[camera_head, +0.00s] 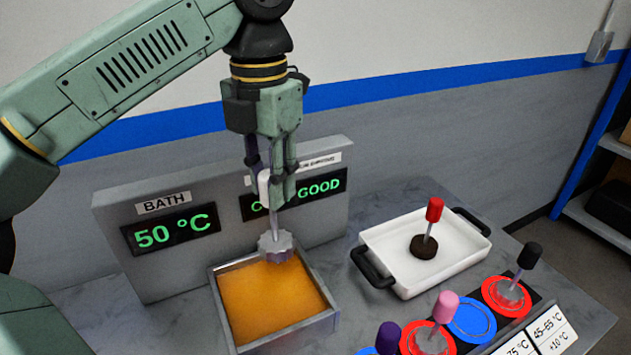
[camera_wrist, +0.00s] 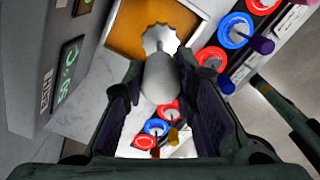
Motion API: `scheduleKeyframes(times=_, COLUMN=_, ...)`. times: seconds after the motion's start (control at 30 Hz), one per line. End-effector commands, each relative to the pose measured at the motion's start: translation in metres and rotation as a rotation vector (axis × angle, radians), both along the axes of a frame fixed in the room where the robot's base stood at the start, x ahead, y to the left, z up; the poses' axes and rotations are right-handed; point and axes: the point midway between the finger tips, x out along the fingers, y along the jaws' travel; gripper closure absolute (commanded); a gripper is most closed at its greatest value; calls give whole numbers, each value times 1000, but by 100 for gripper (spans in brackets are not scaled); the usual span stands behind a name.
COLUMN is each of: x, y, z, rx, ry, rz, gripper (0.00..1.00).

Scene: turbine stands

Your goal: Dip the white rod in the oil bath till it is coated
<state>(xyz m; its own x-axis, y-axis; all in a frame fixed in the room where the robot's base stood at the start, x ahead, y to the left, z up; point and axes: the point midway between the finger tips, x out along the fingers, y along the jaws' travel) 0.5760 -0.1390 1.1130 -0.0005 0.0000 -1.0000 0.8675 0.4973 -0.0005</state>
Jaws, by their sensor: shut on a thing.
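My gripper (camera_head: 270,192) is shut on the white handle of the white rod (camera_head: 264,184) and holds it upright. The rod's grey, scalloped head (camera_head: 275,247) hangs at the back edge of the oil bath (camera_head: 332,318), a square grey basin of amber oil. The head looks plain grey; I cannot tell if it touches the oil. In the wrist view, the rod's handle (camera_wrist: 160,78) lies between the fingers, with the scalloped head over the oil's edge. Behind the bath, a panel (camera_head: 120,213) reads "BATH 50 °C"; its second display ends in "GOOD", partly hidden by my gripper.
A white tray (camera_head: 458,258) with black handles stands right of the bath, holding a red-handled rod (camera_head: 430,228) with a dark brown head. At front right, a rack with red and blue rings (camera_head: 471,320) holds pink, black and purple-handled rods. Bare counter lies between bath and tray.

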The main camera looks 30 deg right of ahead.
Motion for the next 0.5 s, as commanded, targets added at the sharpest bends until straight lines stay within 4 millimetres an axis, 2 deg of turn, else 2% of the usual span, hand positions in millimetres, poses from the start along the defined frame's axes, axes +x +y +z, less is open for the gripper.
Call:
scheduleKeyframes(times=0.1, x=13, y=22, z=0, rx=-3, ry=2, rz=3, gripper=100)
scheduleKeyframes(times=0.2, x=13, y=21, z=-29, rx=0, ry=0, rz=-2, gripper=100)
scheduleKeyframes(times=0.3, x=13, y=20, z=-48, rx=0, ry=0, rz=-1, gripper=100)
scheduleKeyframes(times=0.5, x=13, y=20, z=-76, rx=-1, ry=0, rz=0, gripper=100)
